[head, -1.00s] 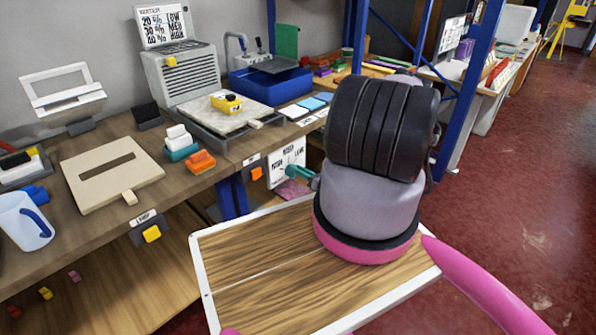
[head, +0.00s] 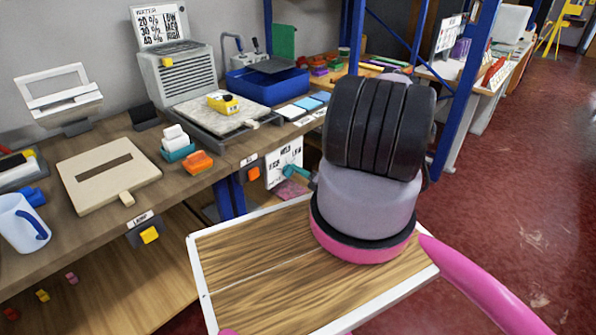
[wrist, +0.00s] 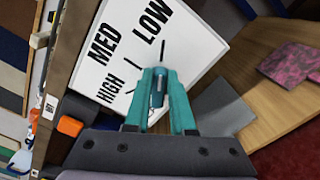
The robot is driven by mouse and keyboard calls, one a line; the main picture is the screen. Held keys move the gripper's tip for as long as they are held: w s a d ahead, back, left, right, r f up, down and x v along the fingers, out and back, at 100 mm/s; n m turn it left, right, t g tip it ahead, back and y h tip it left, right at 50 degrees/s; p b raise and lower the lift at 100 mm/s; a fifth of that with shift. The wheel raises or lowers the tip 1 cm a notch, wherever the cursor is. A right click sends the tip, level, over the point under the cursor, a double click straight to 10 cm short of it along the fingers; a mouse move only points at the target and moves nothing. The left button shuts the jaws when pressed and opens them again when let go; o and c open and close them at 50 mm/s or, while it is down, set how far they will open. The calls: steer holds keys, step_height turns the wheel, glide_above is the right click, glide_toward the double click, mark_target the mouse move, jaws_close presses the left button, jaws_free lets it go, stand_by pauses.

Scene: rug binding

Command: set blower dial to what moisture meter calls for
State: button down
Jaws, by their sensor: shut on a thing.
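The white dial panel (head: 284,163) hangs below the bench edge. In the wrist view, the panel (wrist: 140,45) reads LOW, MED and HIGH, each with a tick. My gripper (wrist: 158,92) has teal fingers shut on the small dial knob (wrist: 157,88). The knob's end seems to face the LOW tick, but the fingers partly hide it. The yellow moisture meter (head: 224,102) lies on a pale rug piece; its reading is too small to tell. A card (head: 159,26) lists 20% LOW, 30% MED, 40% HIGH. It stands above a grey louvred machine (head: 183,75), seemingly the blower.
An orange switch (head: 253,173) sits left of the panel. A mug (head: 18,222), a slotted board (head: 105,175) and a blue bin (head: 268,84) are on the bench (head: 85,228). A blue rack post (head: 462,90) stands right of my arm. Red floor is open at right.

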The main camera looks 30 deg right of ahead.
steer(key=shift+f, duration=0.1)
stand_by(0.5)
steer(key=c, duration=0.8)
jaws_free()
steer(key=shift+o, duration=0.2)
steer(key=shift+s, duration=0.1)
steer(key=v, duration=1)
steer(key=shift+s, duration=0.3)
steer(key=shift+d, duration=0.2)
